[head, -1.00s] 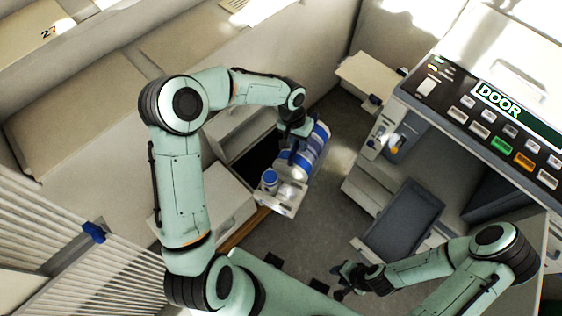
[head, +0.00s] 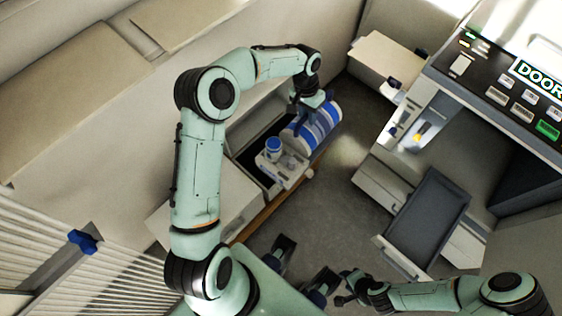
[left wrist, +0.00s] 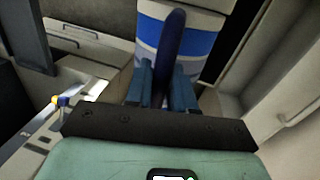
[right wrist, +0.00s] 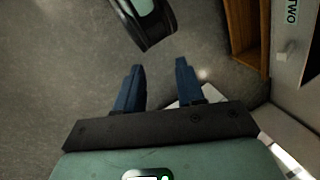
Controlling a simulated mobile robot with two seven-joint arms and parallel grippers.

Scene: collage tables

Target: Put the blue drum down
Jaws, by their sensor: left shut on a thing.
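The blue drum (head: 304,138) has blue and white bands and lies on its side in the head view, beside and partly over a dark open compartment (head: 256,150). My left gripper (head: 311,105) is at its upper side, shut on it. In the left wrist view the fingers (left wrist: 163,85) close on a dark blue upright piece in front of the banded drum (left wrist: 197,40). I cannot tell whether the drum touches a surface below. My right gripper (head: 345,290) is low in the head view; its fingers (right wrist: 158,88) are apart and empty.
A grey-topped cabinet (head: 425,222) and a button panel marked DOOR (head: 515,85) stand right. Grey floor (head: 345,190) is clear between.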

